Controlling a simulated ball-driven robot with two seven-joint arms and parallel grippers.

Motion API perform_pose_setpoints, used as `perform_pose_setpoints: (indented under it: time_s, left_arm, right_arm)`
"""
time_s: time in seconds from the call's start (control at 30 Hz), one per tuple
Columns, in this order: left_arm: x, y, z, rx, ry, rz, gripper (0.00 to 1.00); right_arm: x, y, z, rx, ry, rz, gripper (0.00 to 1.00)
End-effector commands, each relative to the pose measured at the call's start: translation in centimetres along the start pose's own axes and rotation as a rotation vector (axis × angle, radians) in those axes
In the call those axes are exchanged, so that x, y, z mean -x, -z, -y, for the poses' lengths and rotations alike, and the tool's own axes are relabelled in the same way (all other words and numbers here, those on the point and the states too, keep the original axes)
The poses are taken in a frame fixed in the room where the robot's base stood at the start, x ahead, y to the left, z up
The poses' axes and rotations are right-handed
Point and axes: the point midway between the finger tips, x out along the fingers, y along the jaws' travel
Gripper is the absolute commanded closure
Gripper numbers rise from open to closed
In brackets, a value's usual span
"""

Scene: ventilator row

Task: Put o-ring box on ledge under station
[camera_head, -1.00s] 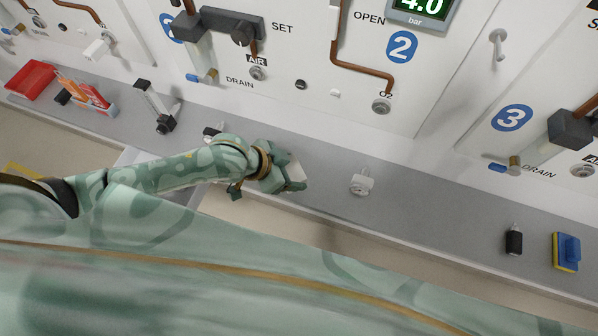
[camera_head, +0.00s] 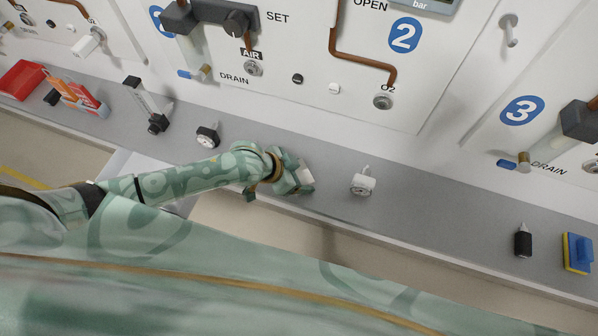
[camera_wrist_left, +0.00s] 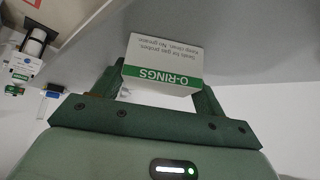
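The o-ring box (camera_wrist_left: 162,65) is small and white with a green band reading O-RINGS. In the left wrist view it sits between the two fingers of my left gripper (camera_wrist_left: 158,88), which close on its sides. In the head view the gripper (camera_head: 303,184) is over the grey ledge (camera_head: 420,205) below station 2, and only a pale part of the box (camera_head: 304,172) shows beside the fingers. I cannot tell whether the box touches the ledge. My right gripper is out of view.
A white-bodied gauge (camera_head: 363,184) stands right of the gripper, and another gauge (camera_head: 208,136) to its left. Further left are a clear tube fitting (camera_head: 146,104), an orange item (camera_head: 76,95) and a red bin (camera_head: 21,79). A black bottle (camera_head: 523,242) and blue-yellow block (camera_head: 577,253) lie far right.

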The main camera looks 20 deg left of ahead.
Motion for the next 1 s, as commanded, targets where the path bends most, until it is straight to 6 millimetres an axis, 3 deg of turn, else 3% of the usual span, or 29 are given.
perform_pose_setpoints:
  time_s: [0.33,0.43,0.8,1.0]
  left_arm:
    - [0.1,0.1,0.0,0.0,0.0,-0.001,0.1]
    - [1.0,0.2,0.1,-0.001,0.001,0.0,0.1]
    - [9.2,0.3,0.0,-0.002,0.001,0.001,0.1]
    - [11.8,0.2,0.0,-0.001,0.0,0.001,0.1]
  right_arm:
    - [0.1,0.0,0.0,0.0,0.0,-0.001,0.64]
    - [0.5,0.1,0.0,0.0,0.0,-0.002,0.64]
    - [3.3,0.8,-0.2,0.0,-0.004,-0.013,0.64]
    - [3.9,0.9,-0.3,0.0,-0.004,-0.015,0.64]
